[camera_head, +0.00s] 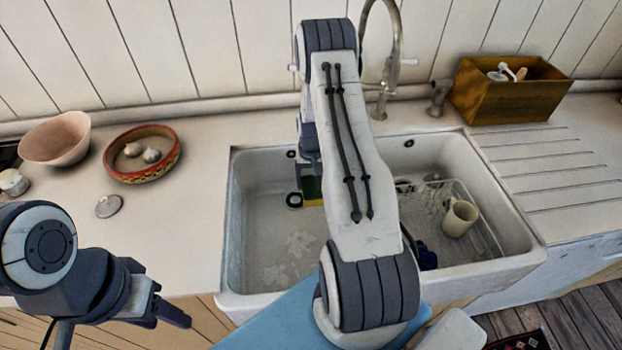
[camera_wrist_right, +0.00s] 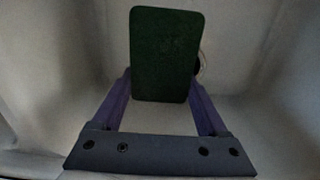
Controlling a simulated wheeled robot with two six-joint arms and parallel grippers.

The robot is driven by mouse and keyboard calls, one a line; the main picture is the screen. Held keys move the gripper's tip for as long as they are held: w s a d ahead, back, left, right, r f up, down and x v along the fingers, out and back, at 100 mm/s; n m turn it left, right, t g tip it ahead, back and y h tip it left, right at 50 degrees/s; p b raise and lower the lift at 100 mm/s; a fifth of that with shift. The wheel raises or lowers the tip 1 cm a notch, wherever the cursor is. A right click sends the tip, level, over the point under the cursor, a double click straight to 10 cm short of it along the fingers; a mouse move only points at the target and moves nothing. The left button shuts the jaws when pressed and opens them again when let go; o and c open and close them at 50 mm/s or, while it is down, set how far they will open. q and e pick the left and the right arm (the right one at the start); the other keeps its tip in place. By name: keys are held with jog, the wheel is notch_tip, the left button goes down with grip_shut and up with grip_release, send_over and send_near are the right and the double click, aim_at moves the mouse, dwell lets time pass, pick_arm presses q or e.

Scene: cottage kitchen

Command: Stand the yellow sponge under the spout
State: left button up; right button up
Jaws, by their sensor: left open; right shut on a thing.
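The sponge (camera_head: 313,201) shows in the head view as a small green and yellow patch inside the white sink (camera_head: 262,255), mostly hidden by my right arm. In the right wrist view the sponge (camera_wrist_right: 167,50) turns its dark green face to the camera and stands upright between the fingers. My right gripper (camera_wrist_right: 160,92) is shut on it. The curved metal tap with its spout (camera_head: 397,35) rises behind the sink; my right arm covers part of it, and the spout's end is hidden. My left gripper (camera_head: 172,318) is open and empty, in front of the counter at lower left.
A wire rack (camera_head: 478,215) with a cream mug (camera_head: 460,218) stands in the sink's right part. A wooden box (camera_head: 512,95) is at the back right. A pink bowl (camera_head: 57,140), a patterned dish (camera_head: 160,172) and a small round lid (camera_head: 109,207) are on the left counter.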

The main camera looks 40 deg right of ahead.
jog(key=shift+f+b, duration=2.5)
jog(key=shift+f, duration=1.35)
jog(key=o, duration=1.2)
